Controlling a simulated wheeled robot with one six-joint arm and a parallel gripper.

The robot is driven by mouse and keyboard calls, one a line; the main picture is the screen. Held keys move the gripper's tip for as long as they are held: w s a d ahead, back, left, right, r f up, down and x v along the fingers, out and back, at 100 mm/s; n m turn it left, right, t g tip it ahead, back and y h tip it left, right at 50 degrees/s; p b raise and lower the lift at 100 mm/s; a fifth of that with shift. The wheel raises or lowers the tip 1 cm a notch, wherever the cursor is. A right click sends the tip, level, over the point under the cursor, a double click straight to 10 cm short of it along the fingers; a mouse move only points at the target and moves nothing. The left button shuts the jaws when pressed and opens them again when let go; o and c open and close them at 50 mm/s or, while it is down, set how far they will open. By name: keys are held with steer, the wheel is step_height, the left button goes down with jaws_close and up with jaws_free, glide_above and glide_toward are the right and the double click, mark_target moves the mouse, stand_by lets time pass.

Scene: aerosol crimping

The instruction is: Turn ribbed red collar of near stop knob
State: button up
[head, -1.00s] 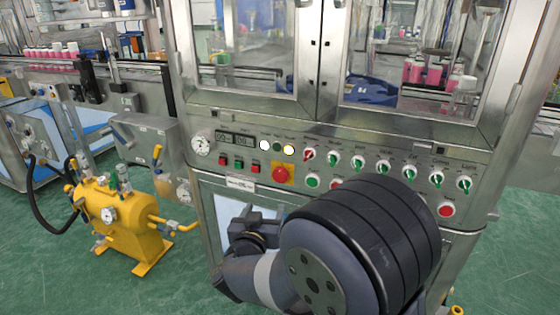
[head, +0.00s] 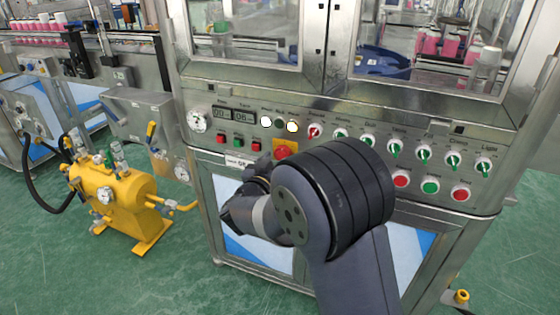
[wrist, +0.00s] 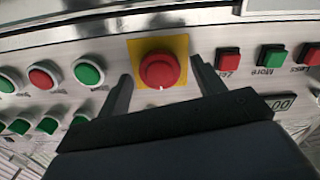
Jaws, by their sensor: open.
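The red stop knob (wrist: 160,70) sits on a yellow square plate on the steel control panel. In the head view the knob (head: 284,150) shows only in part above my arm. My gripper (wrist: 160,73) is open in the wrist view, with one dark finger on each side of the knob. Gaps show between the fingers and the knob, so they look apart from it. I cannot tell how deep the fingertips reach, and the ribs on the collar are too small to make out.
Red and green buttons (wrist: 228,60) sit beside the knob in the wrist view. A row of selector switches (head: 394,147) lies to the right in the head view. A yellow tank (head: 115,200) stands on the green floor at left. Cabinet doors are above the panel.

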steer(key=shift+w+d, duration=0.15)
steer(key=shift+w, duration=0.25)
steer(key=shift+c, duration=0.3)
steer(key=c, duration=0.9)
steer(key=shift+c, duration=0.2)
